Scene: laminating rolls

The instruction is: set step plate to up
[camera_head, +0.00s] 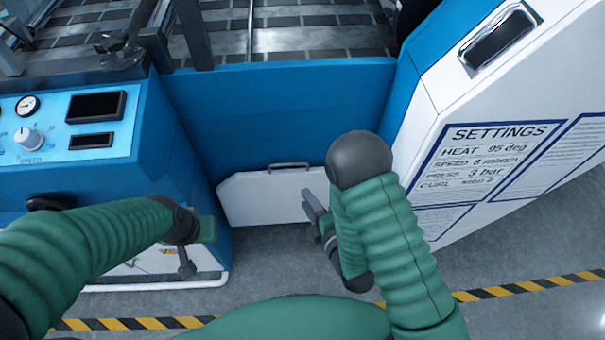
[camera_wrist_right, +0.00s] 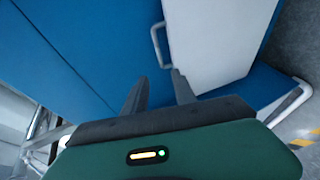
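The step plate (camera_head: 262,200) is a white panel with cut corners, low in front of the blue machine wall between the two cabinets. A grey bar handle (camera_head: 289,165) is on its upper edge. I cannot tell how far the plate is tilted. My right gripper (camera_head: 309,203) is in front of the plate's right part and hides some of it. In the right wrist view the gripper (camera_wrist_right: 158,90) is open and empty, its fingers pointing towards the plate (camera_wrist_right: 210,45) and handle (camera_wrist_right: 155,48), apart from the handle. My left gripper (camera_head: 187,264) hangs by the left cabinet; its opening is unclear.
A blue control cabinet (camera_head: 190,140) with a gauge, knob and displays stands left. A white cabinet (camera_head: 470,110) with a settings sheet stands right. Striped tape (camera_head: 530,284) crosses the grey floor.

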